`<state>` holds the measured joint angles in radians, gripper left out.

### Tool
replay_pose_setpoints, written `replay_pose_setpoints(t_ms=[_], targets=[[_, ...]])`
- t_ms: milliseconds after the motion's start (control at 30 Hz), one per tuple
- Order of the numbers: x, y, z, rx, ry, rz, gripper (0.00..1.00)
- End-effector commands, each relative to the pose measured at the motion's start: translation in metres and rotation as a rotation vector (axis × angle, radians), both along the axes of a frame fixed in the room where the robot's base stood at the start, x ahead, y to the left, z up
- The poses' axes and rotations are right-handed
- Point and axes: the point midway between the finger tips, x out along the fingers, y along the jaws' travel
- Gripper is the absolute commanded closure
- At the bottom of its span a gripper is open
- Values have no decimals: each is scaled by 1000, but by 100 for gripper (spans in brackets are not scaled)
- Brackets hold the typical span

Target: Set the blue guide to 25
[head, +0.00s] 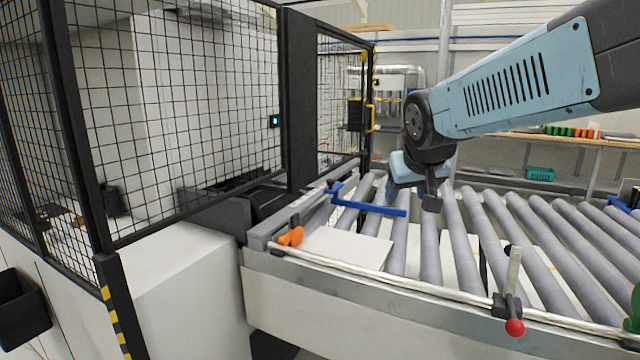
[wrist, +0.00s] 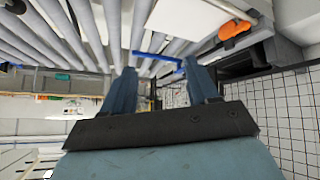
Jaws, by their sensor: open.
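The blue guide (head: 380,209) is a thin bar over the left end of the roller bed, with an upright bracket at its left end. In the wrist view the guide (wrist: 155,57) shows beyond and between the fingertips. My gripper (head: 391,192) is just above and behind the guide's right part in the head view. In the wrist view my gripper (wrist: 160,68) has its two fingers wide apart with nothing between them. I cannot tell whether a finger touches the bar. No scale or number is readable.
An orange clamp (head: 291,236) sits at the bed's left corner beside a white panel (head: 346,248) on the rollers. A post with a red knob (head: 515,327) stands on the front rail. A black mesh fence (head: 200,110) closes the left side. Rollers (head: 560,240) to the right are mostly clear.

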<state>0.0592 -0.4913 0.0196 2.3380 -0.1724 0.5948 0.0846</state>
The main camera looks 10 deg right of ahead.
Motion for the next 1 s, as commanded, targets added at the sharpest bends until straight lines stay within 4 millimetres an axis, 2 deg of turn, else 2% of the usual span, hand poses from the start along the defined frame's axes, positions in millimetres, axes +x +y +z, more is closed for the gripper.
replay_pose_setpoints(t_ms=[33,200,533,767,1000], targets=[[23,-4,4,-15,-24,0,41],[98,-14,18,-58,-132,16,41],[239,-26,22,-92,-327,103,41],[326,-37,7,-65,-460,180,41],[406,-36,-30,-7,-572,297,41]])
